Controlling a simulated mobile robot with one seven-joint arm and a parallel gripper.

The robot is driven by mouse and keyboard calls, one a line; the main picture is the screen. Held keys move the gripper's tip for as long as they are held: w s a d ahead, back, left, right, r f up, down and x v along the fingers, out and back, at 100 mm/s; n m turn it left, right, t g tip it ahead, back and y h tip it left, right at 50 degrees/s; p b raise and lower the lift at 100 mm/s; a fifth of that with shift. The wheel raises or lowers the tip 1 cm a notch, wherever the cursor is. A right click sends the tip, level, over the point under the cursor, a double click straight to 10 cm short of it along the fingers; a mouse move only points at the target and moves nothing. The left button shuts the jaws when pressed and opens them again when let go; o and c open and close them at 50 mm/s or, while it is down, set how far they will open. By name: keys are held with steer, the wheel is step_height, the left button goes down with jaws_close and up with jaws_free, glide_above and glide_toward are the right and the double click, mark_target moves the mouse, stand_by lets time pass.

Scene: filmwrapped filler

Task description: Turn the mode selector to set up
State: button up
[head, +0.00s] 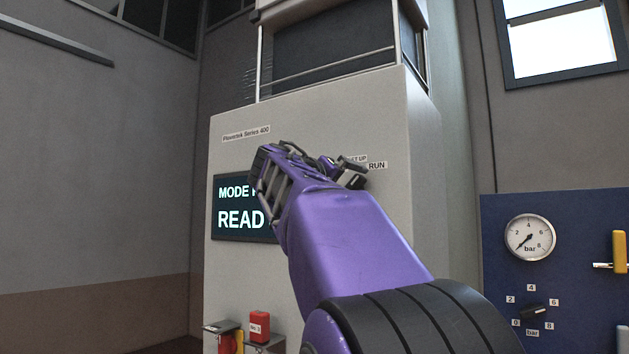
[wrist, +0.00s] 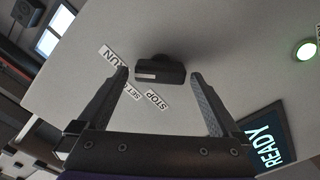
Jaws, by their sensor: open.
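The mode selector is a black bar-shaped knob (wrist: 166,74) on the pale machine panel, with a white mark towards its left end in the wrist view. Around it are the labels RUN (wrist: 108,54), SET UP (wrist: 124,87), partly hidden by a finger, and STOP (wrist: 157,99). Which label the mark points at is hard to tell. My gripper (wrist: 160,76) is open, with one fingertip on either side of the knob and gaps between. In the head view my gripper (head: 343,172) is at the panel beside SET UP (head: 357,159) and RUN (head: 377,165), largely hiding the knob.
A display (head: 238,208) reads MODE and READY, partly covered by my arm. A green lit button (wrist: 306,50) is right in the wrist view. A red box (head: 259,327) is low on the machine. A blue board with a pressure gauge (head: 530,237) stands at right.

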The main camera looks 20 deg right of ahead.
steer(key=shift+w+d, duration=0.3)
steer(key=shift+d, duration=0.1)
steer(key=c, duration=1.2)
steer(key=shift+c, duration=0.2)
